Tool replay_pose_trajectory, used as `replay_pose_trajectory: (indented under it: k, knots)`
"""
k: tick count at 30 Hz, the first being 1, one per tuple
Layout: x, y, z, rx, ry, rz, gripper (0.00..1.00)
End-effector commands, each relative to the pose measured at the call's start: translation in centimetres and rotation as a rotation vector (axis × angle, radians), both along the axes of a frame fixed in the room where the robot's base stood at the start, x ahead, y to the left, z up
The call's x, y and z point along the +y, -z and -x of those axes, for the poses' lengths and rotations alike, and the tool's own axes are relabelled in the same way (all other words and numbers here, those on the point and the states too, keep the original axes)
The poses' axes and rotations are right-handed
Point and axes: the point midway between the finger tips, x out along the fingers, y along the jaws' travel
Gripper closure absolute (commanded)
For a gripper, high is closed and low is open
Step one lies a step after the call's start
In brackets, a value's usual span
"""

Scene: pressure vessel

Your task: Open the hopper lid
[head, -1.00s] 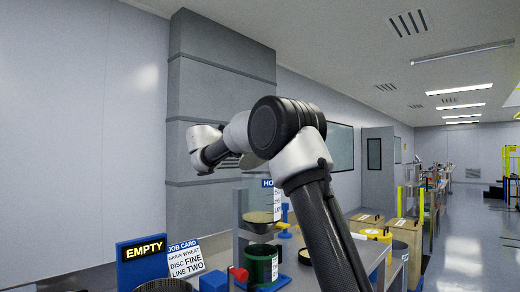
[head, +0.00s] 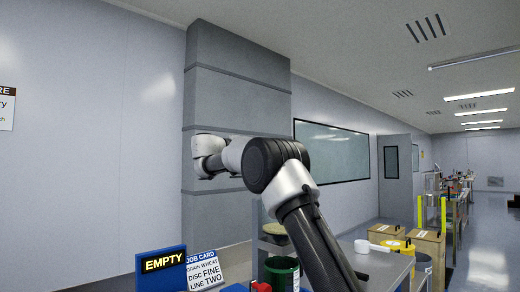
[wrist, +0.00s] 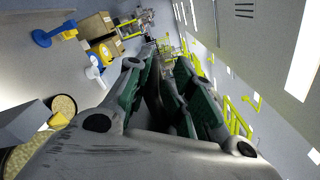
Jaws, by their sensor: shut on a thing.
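My gripper (wrist: 165,75) is in the wrist view, its dark and green fingers close together. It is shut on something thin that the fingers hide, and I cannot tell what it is. In the head view the gripper is hidden behind my raised arm. A tan round surface (head: 275,228), which looks like grain, shows on the bench stand left of my arm. In the wrist view a round grain-filled opening (wrist: 64,104) lies at the left, well apart from the fingers, with a grey block next to it. I cannot make out the hopper lid clearly.
A blue EMPTY sign (head: 162,264), a job card (head: 203,270) and a green container (head: 281,272) stand at the front of the bench. A white round item (head: 361,246) and a yellow-topped drum (head: 398,246) are right of my arm. Open floor lies farther right.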

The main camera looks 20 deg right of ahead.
Motion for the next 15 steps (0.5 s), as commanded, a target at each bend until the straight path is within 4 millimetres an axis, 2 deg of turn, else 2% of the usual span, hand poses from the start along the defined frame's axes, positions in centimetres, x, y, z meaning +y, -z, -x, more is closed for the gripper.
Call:
replay_pose_trajectory:
  k: [1,15]
  knots:
    - [0.80,1.37,-1.07,0.009,-0.019,-0.007,1.00]
    - [1.16,1.97,-2.06,0.010,-0.019,-0.009,1.00]
